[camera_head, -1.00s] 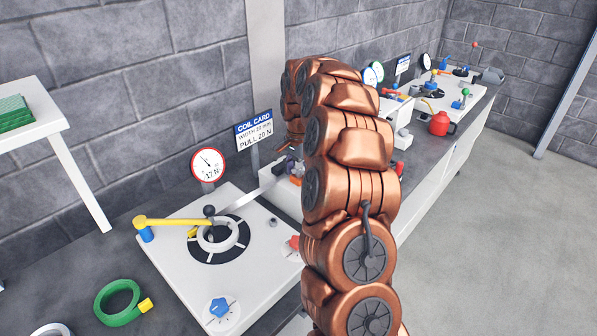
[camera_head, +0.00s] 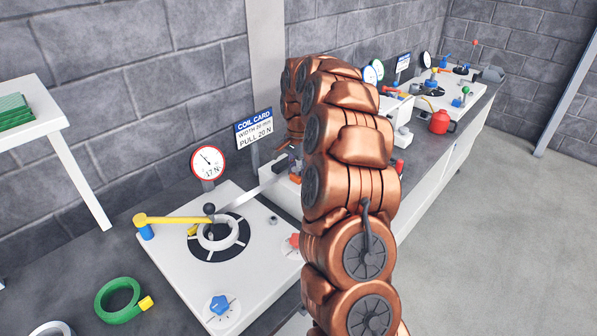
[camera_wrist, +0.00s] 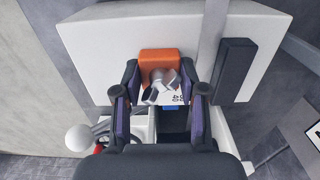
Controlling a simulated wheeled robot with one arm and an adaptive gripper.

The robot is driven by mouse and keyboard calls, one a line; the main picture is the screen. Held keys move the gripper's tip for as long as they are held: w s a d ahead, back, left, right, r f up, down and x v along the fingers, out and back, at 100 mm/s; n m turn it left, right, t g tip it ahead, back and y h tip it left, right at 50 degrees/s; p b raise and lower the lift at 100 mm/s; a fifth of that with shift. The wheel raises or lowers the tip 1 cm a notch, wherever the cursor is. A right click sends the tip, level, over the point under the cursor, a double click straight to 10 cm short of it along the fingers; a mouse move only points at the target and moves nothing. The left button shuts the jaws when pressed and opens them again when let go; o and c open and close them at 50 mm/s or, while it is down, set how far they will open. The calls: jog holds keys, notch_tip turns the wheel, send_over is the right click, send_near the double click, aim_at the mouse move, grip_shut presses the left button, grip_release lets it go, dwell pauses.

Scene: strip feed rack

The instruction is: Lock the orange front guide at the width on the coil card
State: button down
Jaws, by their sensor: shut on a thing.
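The orange front guide (camera_wrist: 160,58) is a block on the white plate (camera_wrist: 105,50) in the wrist view. A silver lever (camera_wrist: 163,80) sits at its near side. My gripper (camera_wrist: 160,78) has one finger at each side of the guide and is shut on it. Dark marks on white show between the fingers. A dark block (camera_wrist: 236,70) stands right of the guide, across the grey strip. In the head view a bit of the guide (camera_head: 296,179) shows beside my arm, which hides most of the gripper. The coil card (camera_head: 255,130) gives width and pull; its width figure is blurred.
The strip (camera_head: 248,195) runs from a coil ring (camera_head: 222,232) on a white board. A yellow arm (camera_head: 178,220), a round gauge (camera_head: 208,162) and a blue knob (camera_head: 219,305) are around it. A white ball knob (camera_wrist: 78,138) lies left of the gripper.

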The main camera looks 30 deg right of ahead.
jog(key=shift+w+a+b, duration=0.1)
jog(key=shift+w+b, duration=0.55)
jog(key=shift+w, duration=0.1)
jog(key=shift+w+a, duration=0.1)
jog(key=shift+w, duration=0.1)
jog(key=c, duration=0.6)
grip_release()
jog(key=shift+c, duration=0.2)
jog(key=shift+s+r, duration=0.1)
jog(key=shift+s, duration=0.1)
